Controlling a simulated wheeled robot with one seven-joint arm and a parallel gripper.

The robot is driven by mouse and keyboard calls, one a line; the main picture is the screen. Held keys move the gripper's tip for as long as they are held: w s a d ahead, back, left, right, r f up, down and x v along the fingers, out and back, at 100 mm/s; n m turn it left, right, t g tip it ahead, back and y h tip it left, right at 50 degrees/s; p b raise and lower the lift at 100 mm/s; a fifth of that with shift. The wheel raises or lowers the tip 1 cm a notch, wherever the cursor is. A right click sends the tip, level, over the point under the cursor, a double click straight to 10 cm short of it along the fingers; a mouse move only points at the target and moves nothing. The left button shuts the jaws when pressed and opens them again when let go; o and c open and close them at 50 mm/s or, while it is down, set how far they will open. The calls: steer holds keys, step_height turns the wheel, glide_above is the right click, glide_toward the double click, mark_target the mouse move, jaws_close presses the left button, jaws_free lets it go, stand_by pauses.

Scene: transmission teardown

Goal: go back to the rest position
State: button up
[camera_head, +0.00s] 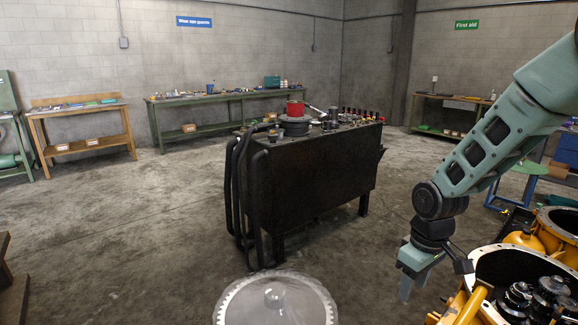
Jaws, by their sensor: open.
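My gripper (432,268) hangs from my arm at the right of the head view, pointing down. Its two fingers are spread apart and nothing shows between them. It is in front of and left of the open yellow transmission housing (470,308) at the lower right. Dark gear parts (535,297) stand inside that housing. The gripper looks apart from the housing, though the exact gap is hard to tell.
Benches (220,96) line the back wall. The floor at left (150,225) is clear.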

steer(key=s+a+r+p, duration=0.3)
steer(key=s+a+r, duration=0.8)
steer(key=s+r, duration=0.15)
steer(key=s+a+r+n+p, duration=0.1)
steer(key=s+r, duration=0.3)
steer(key=s, duration=0.9)
steer(key=shift+a+p, duration=0.4)
steer(key=shift+a, duration=0.2)
